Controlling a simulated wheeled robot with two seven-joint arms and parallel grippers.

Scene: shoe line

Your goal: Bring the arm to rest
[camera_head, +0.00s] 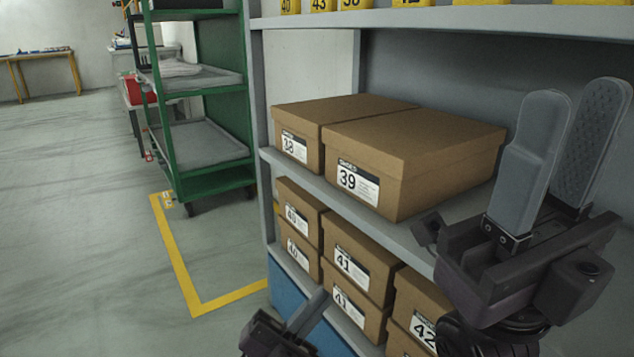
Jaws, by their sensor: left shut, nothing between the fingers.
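My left gripper (318,300) shows at the bottom edge of the head view, in front of the lower shelf boxes. Its fingers are together and hold nothing; most of its arm is out of the picture. My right gripper (578,95) stands at the right with its fingers pointing up. Its two fingers are apart with nothing between them. It is in front of the shelf's right part and hides some of it.
A grey shelf (375,212) holds boxes marked 38 (300,118) and 39 (410,145), with several more boxes below, such as 41 (352,258). A green cart (208,177) stands behind left. Yellow tape (180,265) marks the floor; open floor lies left.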

